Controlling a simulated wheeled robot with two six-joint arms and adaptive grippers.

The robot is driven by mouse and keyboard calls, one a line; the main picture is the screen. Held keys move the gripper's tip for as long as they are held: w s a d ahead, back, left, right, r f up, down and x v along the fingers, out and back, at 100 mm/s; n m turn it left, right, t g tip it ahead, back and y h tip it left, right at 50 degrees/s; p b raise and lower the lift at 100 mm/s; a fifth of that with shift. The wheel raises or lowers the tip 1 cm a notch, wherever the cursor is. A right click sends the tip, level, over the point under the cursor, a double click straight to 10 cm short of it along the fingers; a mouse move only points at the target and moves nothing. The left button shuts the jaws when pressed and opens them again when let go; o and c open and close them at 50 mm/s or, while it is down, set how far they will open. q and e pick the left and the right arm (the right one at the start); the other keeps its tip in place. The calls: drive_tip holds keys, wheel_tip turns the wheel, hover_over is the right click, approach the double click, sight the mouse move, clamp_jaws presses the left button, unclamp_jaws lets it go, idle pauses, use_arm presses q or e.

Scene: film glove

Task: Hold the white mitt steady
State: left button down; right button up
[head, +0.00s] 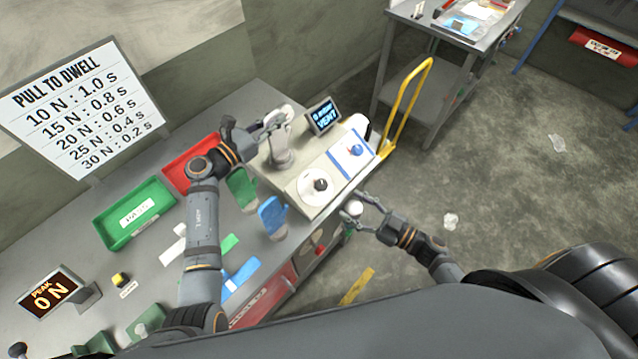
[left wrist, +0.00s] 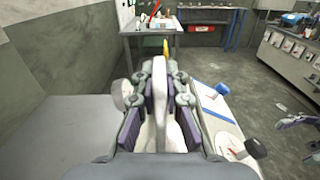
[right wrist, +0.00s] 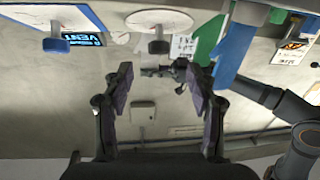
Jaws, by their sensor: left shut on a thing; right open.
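The white mitt (head: 281,150) stands upright at the back of the cream machine, on its wall side. My left gripper (head: 272,122) is at the mitt's upper part. In the left wrist view the mitt (left wrist: 160,100) is between both finger pads of the left gripper (left wrist: 158,95), which is shut on it. My right gripper (head: 362,207) is open, in front of the machine near the bench edge. In the right wrist view nothing lies between the fingers of the right gripper (right wrist: 160,85).
The cream machine (head: 300,185) carries a round plate with a black knob (head: 320,184), a blue knob (head: 355,150) and a display reading VENT (head: 324,117). A green mitt (head: 241,187) and a blue mitt (head: 272,215) stand beside it. Green (head: 150,199) and red (head: 180,172) trays lie left.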

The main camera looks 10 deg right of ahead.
sight(319, 184)
drive_tip(key=x, duration=1.2)
drive_tip(key=shift+c, duration=0.3)
drive_tip(key=c, duration=1.1)
drive_tip(key=shift+a+m+t+h, duration=0.1)
drive_tip(key=shift+m+t+h, duration=0.65)
drive_tip(key=shift+m, duration=0.35)
drive_tip(key=m+t+h, duration=0.1)
drive_tip(key=m+h, duration=0.2)
drive_tip(key=m, duration=0.1)
drive_tip(key=shift+w+t+h, duration=0.1)
drive_tip(key=shift+t+h, duration=0.25)
drive_tip(key=o, duration=1.2)
drive_tip(key=shift+c, duration=0.2)
